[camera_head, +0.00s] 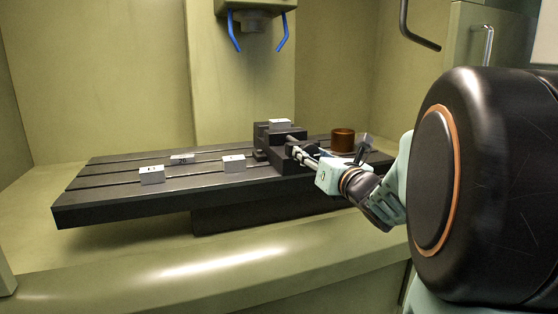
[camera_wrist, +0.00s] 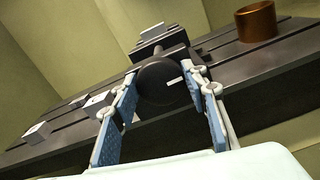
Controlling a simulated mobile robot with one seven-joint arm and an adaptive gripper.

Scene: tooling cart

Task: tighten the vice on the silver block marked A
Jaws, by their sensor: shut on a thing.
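The dark vice (camera_head: 268,141) stands on the slotted machine table, and a silver block (camera_head: 279,123) sits at the top of its jaws. The block's marking is too small to read. It also shows in the wrist view (camera_wrist: 152,32), beyond the vice screw. My gripper (camera_head: 302,154) is at the vice's near side. In the wrist view my gripper (camera_wrist: 163,80) has one finger on each side of the round dark vice handle (camera_wrist: 160,88), which bears a pale mark, and is shut on it. The fingers partly hide the handle's sides.
Three other silver blocks, left (camera_head: 152,176), back (camera_head: 184,158) and middle (camera_head: 234,164), lie on the machine table (camera_head: 110,192) left of the vice. A copper-coloured cup (camera_head: 343,139) stands to the right. A spindle head with blue nozzles (camera_head: 258,22) hangs above.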

